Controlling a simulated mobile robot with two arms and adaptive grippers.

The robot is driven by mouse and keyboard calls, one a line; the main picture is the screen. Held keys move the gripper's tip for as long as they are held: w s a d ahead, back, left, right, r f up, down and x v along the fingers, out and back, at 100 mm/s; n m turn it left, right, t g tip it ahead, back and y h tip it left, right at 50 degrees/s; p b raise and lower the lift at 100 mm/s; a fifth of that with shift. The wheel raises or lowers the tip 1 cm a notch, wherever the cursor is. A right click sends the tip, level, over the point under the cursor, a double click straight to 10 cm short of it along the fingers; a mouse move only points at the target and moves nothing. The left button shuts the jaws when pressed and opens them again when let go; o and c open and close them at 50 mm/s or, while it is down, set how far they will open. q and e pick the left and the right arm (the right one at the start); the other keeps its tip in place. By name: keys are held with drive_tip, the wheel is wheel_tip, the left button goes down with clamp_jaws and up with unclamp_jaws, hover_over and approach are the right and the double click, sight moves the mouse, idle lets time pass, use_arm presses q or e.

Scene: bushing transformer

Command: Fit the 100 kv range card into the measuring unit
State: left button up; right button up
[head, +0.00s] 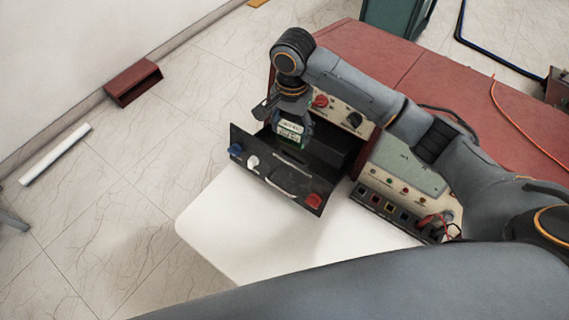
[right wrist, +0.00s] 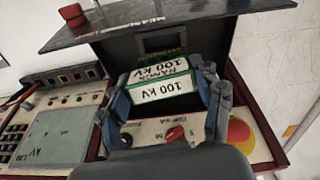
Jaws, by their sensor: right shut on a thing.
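The 100 kv range card (right wrist: 165,92) has white labels with green edges reading "RANGE 100 KV". My right gripper (right wrist: 160,78) is shut on it, one finger at each side. In the head view the card (head: 290,129) hangs below the right gripper (head: 288,118), over the pulled-out black drawer of the measuring unit (head: 275,178). My left gripper is not in view.
The drawer front carries blue, white and red parts and a handle. A control panel (head: 410,170) with buttons and coloured sockets stands to the right. A white table surface (head: 240,235) is clear in front. A red emergency button (right wrist: 238,131) is near the gripper.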

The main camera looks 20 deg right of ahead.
drive_tip(key=m, duration=0.1)
hover_over(290, 155)
drive_tip(key=s, duration=0.2)
drive_tip(key=f, duration=0.7)
drive_tip(key=shift+w+a+f+p, duration=0.1)
drive_tip(key=shift+a+f+p, duration=0.15)
drive_tip(key=shift+p, duration=0.15)
drive_tip(key=shift+f, duration=2.2)
drive_tip(key=shift+f, duration=0.1)
drive_tip(key=o, duration=1.2)
wheel_tip(290, 155, up, 12)
drive_tip(key=shift+r, duration=0.15)
drive_tip(key=shift+a, duration=0.1)
